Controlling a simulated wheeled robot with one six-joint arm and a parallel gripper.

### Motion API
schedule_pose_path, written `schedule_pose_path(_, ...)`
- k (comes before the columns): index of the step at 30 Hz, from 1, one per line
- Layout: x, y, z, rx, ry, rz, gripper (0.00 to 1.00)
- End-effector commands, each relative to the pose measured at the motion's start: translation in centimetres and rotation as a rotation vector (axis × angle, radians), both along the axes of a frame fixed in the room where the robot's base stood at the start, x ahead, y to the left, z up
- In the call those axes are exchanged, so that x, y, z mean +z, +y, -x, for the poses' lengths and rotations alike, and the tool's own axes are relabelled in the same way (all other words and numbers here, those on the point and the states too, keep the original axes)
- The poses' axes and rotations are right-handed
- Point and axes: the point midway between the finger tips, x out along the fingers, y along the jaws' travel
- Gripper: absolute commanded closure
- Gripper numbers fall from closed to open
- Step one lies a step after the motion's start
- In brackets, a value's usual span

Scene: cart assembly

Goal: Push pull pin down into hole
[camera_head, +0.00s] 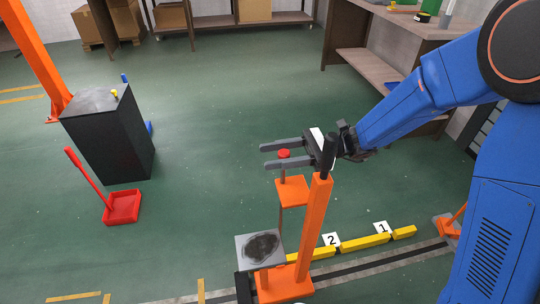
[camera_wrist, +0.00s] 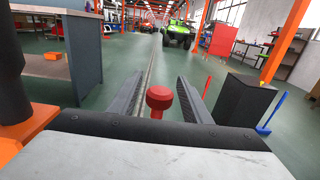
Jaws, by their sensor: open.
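The pull pin has a red round knob (camera_head: 284,154) on a thin stem that rises above a small orange plate (camera_head: 293,191). My gripper (camera_head: 266,156) is open, with its two grey fingers level and pointing left, one on each side of the knob. In the wrist view the red knob (camera_wrist: 159,97) stands upright between the spread fingers (camera_wrist: 163,76), with a gap on both sides. It touches neither finger there. The hole is hidden beneath the knob and plate.
An orange post (camera_head: 314,230) with a black top stands close beside my gripper. A grey plate with a dark patch (camera_head: 246,245) lies low in front. A black cabinet (camera_head: 112,135) and a red long-handled dustpan (camera_head: 122,207) stand left. Green floor between is clear.

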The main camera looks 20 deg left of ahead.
Motion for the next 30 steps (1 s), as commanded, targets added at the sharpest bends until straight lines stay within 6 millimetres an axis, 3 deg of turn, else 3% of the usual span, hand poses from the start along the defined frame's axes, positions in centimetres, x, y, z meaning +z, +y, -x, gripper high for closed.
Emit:
schedule_pose_path(14, 0.0, 1.0, 0.7, 0.0, 0.0, 0.0, 0.56)
schedule_pose_path(20, 0.0, 1.0, 0.7, 0.0, 0.0, 0.0, 0.99)
schedule_pose_path(26, -0.4, 1.0, 0.6, 0.0, 0.002, 0.001, 1.0)
schedule_pose_path(30, -2.4, 1.0, 0.6, 0.0, 0.004, 0.003, 1.0)
